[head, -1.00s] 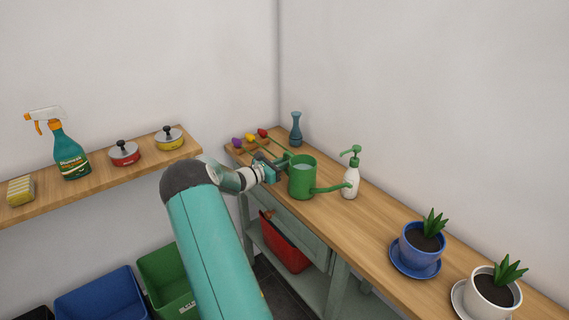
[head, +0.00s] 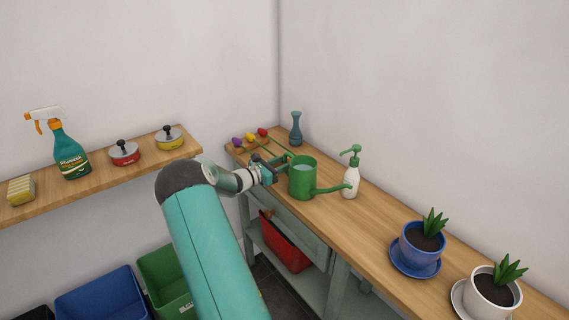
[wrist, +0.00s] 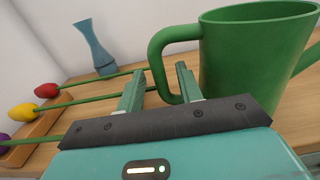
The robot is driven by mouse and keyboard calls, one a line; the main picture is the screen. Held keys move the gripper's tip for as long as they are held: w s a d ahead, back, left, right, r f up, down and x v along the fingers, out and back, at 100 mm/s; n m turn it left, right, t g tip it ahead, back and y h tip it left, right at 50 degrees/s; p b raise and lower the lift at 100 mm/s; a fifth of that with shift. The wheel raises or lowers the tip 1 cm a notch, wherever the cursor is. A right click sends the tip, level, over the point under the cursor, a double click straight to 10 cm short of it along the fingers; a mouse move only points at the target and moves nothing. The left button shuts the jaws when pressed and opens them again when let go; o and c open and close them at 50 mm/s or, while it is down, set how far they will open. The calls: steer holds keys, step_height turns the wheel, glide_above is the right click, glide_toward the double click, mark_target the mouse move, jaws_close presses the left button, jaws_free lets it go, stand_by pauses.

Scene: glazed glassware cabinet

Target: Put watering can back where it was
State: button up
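The green watering can (head: 303,180) stands upright on the wooden bench top, its spout to the right and its handle toward my gripper. My gripper (head: 279,163) is at the handle side of the can. In the wrist view, the fingers of my gripper (wrist: 160,72) are spread apart. The handle of the watering can (wrist: 158,60) shows in the gap between the fingertips, with space on both sides. Whether the fingertips reach around the handle or stop just short of it is hard to tell.
A white spray bottle with green top (head: 351,175) stands close to the spout. A blue vase (head: 296,129) and tulips in red, yellow and purple (head: 250,138) are behind my gripper. Potted plants (head: 422,245) stand at right. A wall shelf (head: 110,178) is at left.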

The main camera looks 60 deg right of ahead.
steer(key=v, duration=1)
steer(key=shift+a, duration=0.3)
steer(key=shift+w, duration=0.15)
steer(key=a+r+m+t+y, duration=0.3)
steer(key=a+r, duration=0.1)
steer(key=a, duration=0.7)
steer(key=a+r+m+t+y, duration=0.2)
steer(key=a+r+m+y, duration=0.15)
steer(key=a, duration=0.65)
steer(key=a+r+m+t+y, duration=0.3)
steer(key=a+r, duration=0.2)
steer(key=a, duration=0.6)
steer(key=s+a+r+m+t+y, duration=0.1)
steer(key=s+a+t+y, duration=0.1)
steer(key=a, duration=0.6)
steer(key=s+a+r+m+t+y, duration=0.1)
steer(key=s+a+r+t+y, duration=0.1)
steer(key=s+a, duration=0.2)
steer(key=s+a+r+m+t+y, duration=0.1)
steer(key=s+a, duration=0.3)
steer(key=a, duration=0.7)
steer(key=shift+a+r+t+y, duration=0.4)
steer(key=shift+t+y, duration=0.1)
steer(key=shift+y, duration=0.15)
